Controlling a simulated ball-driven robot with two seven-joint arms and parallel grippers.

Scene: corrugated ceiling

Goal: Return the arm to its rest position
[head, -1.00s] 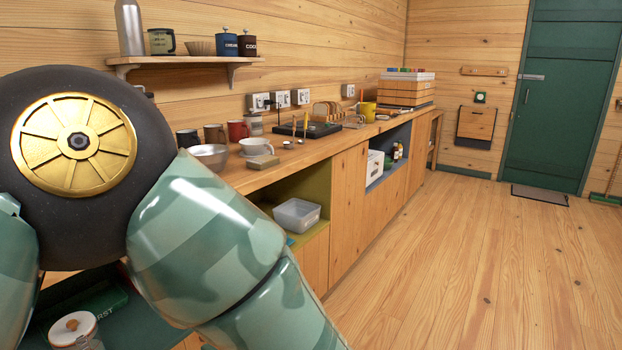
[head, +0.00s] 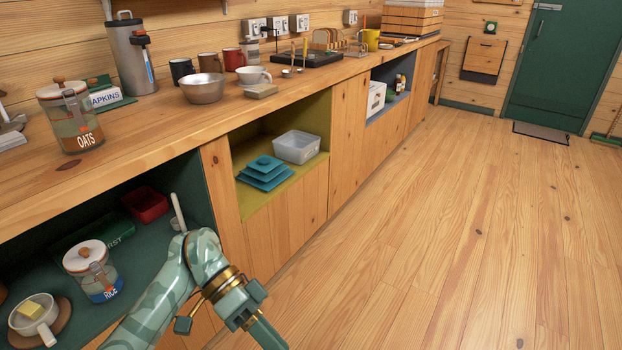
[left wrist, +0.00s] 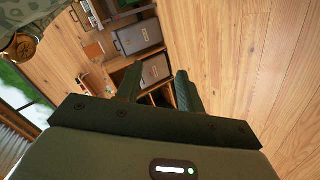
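My left arm (head: 165,300), in green camouflage with gold bands, comes in at the lower left of the head view, bent in front of the lower cabinets. Its far end hangs low near the bottom edge. My left gripper (left wrist: 157,82) shows in the left wrist view with its two dark fingers apart and nothing between them. It points out over the wooden floor, away from the counter goods. My right arm and gripper are in neither current view.
The wooden counter (head: 130,135) carries an oats jar (head: 72,120), a metal bowl (head: 203,88) and mugs. The open cubby below holds a rice jar (head: 93,270), a red bin (head: 146,204) and a cup (head: 34,315). The floor (head: 450,230) to the right is clear.

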